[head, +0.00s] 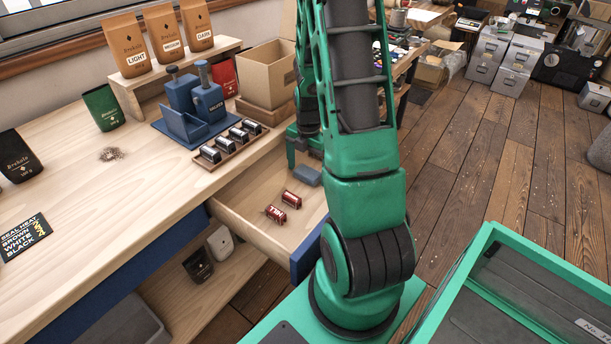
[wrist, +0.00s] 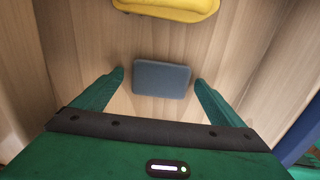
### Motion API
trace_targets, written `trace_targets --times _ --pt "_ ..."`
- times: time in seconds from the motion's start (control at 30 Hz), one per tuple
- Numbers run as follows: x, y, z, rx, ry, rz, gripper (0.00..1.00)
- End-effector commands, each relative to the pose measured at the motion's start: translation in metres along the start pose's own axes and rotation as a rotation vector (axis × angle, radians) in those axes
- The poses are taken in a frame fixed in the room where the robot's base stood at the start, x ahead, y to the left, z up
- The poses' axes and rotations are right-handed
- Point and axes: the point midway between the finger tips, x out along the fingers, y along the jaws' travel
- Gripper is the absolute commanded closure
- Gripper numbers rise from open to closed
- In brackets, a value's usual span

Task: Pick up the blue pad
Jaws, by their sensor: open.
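The blue pad (wrist: 161,79) is a small grey-blue rounded rectangle lying on the wooden floor of the open drawer (head: 249,227). It also shows in the head view (head: 308,177), partly hidden by my arm. My gripper (wrist: 161,76) is open, with one green finger on each side of the pad and gaps between fingers and pad.
A yellow object (wrist: 170,8) lies beyond the pad in the wrist view. A blue sealer (head: 196,108) and a tray of metal rolls (head: 230,142) stand on the bench above the drawer.

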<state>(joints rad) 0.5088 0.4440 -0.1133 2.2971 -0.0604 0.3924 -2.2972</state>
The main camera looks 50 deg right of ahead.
Motion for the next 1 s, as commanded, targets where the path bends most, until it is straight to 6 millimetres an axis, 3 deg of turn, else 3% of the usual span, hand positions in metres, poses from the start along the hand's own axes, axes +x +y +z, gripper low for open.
trace_targets --times 0.23,0.4,0.5,0.77,1.0 --pt "0.001 0.0 0.0 0.0 0.0 0.0 0.1" --pt "0.001 0.0 0.0 0.0 0.0 0.001 0.51" --pt "0.001 0.0 0.0 0.0 0.0 0.001 0.55" --pt "-0.001 0.0 0.0 0.0 -0.001 0.001 0.55" --pt "-0.019 0.001 0.0 -0.001 -0.003 0.004 0.55"
